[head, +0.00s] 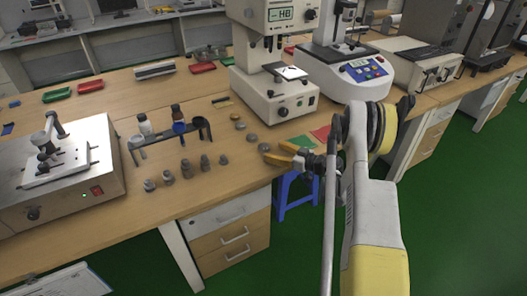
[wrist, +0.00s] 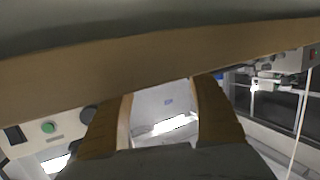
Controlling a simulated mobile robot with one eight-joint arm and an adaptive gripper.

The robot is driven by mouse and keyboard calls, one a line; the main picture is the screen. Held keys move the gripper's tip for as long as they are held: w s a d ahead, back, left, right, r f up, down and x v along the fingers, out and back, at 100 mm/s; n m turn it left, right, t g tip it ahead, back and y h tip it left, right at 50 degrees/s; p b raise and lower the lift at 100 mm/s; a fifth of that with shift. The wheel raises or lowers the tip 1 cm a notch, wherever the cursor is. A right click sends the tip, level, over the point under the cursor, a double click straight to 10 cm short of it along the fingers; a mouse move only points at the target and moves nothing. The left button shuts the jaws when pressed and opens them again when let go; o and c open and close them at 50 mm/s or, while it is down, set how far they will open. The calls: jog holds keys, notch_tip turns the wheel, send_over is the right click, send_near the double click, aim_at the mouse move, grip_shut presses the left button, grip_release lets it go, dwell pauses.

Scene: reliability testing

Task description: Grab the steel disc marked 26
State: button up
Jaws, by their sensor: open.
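Several small grey steel discs lie on the wooden bench in front of the hardness tester: one nearest my gripper (head: 264,147), one further back (head: 251,138), and one beyond it (head: 239,125). Their markings are too small to read, so I cannot tell which is marked 26. My gripper (head: 272,153) has its orange fingers apart at the bench's front edge, pointing left, close to the nearest disc. In the wrist view the two fingers (wrist: 163,92) stand apart with no disc visible between them.
The hardness tester (head: 278,90) stands behind the discs. Several small metal pieces (head: 187,168) and a rack with bottles (head: 168,138) stand to the left. A green card (head: 297,142) and a red card (head: 321,133) lie near my arm. A blue stool (head: 296,192) is below the edge.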

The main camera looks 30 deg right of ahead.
aim_at(266, 147)
jog(key=b+x, duration=0.2)
jog(key=x, duration=0.3)
jog(key=shift+r, duration=0.25)
jog(key=shift+c, duration=0.3)
jog(key=shift+s, duration=0.1)
grip_shut()
